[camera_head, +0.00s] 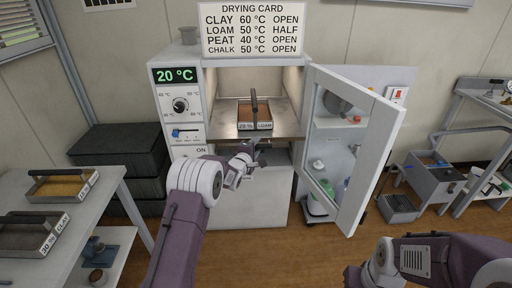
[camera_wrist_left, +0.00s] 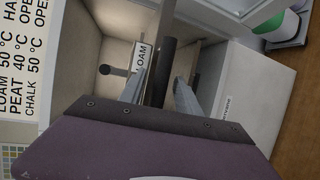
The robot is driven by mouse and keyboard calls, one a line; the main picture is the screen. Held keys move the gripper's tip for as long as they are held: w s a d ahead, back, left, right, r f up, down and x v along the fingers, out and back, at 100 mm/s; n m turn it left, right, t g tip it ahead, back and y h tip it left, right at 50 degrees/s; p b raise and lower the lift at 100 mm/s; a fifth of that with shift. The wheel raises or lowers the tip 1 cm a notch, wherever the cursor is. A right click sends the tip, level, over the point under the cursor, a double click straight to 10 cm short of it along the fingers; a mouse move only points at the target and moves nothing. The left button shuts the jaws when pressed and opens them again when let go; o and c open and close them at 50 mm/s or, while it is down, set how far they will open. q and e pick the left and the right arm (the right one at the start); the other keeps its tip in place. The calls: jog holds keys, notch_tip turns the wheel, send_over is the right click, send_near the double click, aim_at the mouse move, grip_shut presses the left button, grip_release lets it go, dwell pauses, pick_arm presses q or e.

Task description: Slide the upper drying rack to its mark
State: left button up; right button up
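The drying rack (camera_head: 286,118) is a flat metal shelf inside the open drying oven (camera_head: 225,84). On it stands a soil tray (camera_head: 255,126) labelled "20 % LOAM", with a dark upright handle. My left gripper (camera_head: 251,156) is just in front of the rack's front edge, below the tray. In the left wrist view, the fingers (camera_wrist_left: 165,88) are apart, with a dark bar (camera_wrist_left: 168,65) between them. I cannot tell whether they touch it. The rack's mark is not discernible. My right arm shows at the lower right, but its fingers are out of view.
The oven door (camera_head: 352,145) stands open to the right. The control panel (camera_head: 180,110) reads 20 °C. A drying card (camera_head: 252,30) sits above the oven. Dark crates (camera_head: 115,145) are left of the oven.

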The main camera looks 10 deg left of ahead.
pick_arm(q)
jog(key=v, duration=0.9)
